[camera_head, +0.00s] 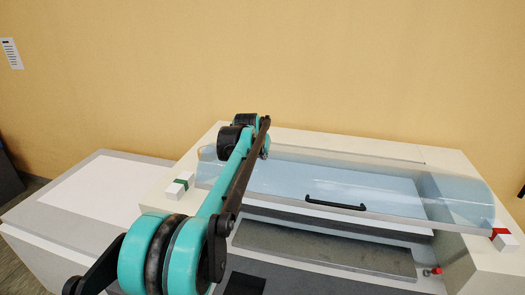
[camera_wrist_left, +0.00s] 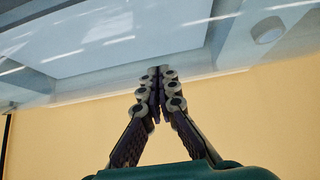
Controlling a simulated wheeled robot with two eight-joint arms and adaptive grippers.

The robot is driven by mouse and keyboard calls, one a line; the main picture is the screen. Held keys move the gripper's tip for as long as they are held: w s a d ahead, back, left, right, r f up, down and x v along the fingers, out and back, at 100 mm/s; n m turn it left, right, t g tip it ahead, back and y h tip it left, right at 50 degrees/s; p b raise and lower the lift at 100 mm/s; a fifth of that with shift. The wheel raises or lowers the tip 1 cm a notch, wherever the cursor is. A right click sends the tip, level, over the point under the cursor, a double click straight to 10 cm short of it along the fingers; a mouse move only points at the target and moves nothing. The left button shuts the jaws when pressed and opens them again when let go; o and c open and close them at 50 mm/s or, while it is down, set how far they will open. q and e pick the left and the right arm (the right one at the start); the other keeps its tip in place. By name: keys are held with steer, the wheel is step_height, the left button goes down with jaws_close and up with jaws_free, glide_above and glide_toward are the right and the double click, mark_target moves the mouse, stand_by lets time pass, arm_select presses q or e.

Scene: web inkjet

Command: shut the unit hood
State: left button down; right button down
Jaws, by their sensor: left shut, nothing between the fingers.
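The unit hood (camera_head: 425,190) is a clear, bluish curved cover with a black handle (camera_head: 335,203) near its front edge. It looks raised, with the unit's interior showing below that edge. My left arm reaches over the hood's left part in the head view, and the gripper there is mostly hidden by the arm. In the left wrist view my left gripper (camera_wrist_left: 159,74) is shut and empty, its fingertips close to the hood's edge. The hood (camera_wrist_left: 110,35) fills the top of that view. I cannot tell whether they touch. My right gripper is not in view.
The cream unit body (camera_head: 455,157) surrounds the hood, with a green-marked block (camera_head: 180,185) at left and a red-marked block (camera_head: 503,238) at right. A grey plate (camera_head: 325,250) lies in front. A low white-topped surface (camera_head: 95,190) is left, a yellow wall (camera_head: 300,60) behind.

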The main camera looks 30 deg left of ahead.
arm_select(q)
steer(key=shift+w, duration=0.1)
steer(key=shift+f, duration=0.1)
steer(key=shift+s+f+b, duration=0.2)
steer(key=shift+f+b, duration=0.1)
steer(key=shift+b, duration=0.05)
steer(key=s+d+f+t+b, duration=0.1)
steer(key=s+f+t+b, duration=0.1)
steer(key=f+b, duration=1)
steer(key=s+d+f+t+y+b, duration=0.1)
steer(key=s+f+t+b, duration=0.2)
steer(key=f+b, duration=0.9)
step_height(320, 180, down, 6)
steer(key=shift+s+r+t+y+b, duration=0.15)
steer(key=shift+s+t+y+b, duration=0.15)
steer(key=shift+s, duration=0.35)
steer(key=shift+r, duration=0.15)
